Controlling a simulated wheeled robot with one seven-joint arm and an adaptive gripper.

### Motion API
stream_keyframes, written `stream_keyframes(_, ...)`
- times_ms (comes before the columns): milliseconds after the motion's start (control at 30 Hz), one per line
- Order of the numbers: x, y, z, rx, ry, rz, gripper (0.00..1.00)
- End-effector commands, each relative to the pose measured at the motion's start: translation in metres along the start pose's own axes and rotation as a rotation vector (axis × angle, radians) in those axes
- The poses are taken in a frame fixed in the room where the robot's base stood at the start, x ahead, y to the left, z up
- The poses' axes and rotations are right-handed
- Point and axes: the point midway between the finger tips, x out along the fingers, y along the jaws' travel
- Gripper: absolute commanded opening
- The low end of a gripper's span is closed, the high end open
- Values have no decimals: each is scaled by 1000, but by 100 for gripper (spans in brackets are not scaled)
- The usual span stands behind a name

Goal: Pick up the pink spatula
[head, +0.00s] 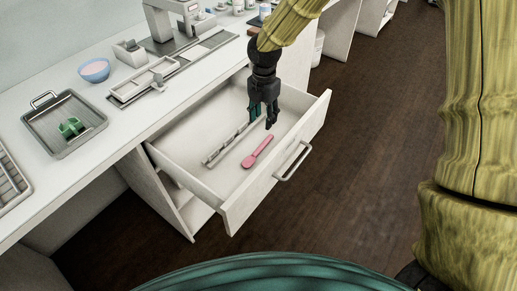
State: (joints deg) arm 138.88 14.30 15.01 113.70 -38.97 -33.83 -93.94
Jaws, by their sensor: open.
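The pink spatula (257,151) lies flat on the floor of the open white drawer (186,186), near the drawer's front panel. Its wider end points toward the lower left. My gripper (262,122) is over the drawer, pointing down, open and with nothing seen in it. In the picture it is just above the spatula's upper end. I cannot tell its exact height over the drawer floor.
A thin light-grey bar (226,146) lies in the drawer beside the spatula. The drawer front has a metal handle (293,161). On the counter stand a tray with a green item (71,128), a bowl (94,70) and a machine (178,22). Dark floor is clear at right.

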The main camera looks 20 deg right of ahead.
Motion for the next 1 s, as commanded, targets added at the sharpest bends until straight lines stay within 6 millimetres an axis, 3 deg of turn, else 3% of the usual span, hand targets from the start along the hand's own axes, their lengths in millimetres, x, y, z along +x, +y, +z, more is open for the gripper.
stream_keyframes(267,18,-3,1,4,1,-3,42)
stream_keyframes(1000,102,-10,-1,4,0,-2,42)
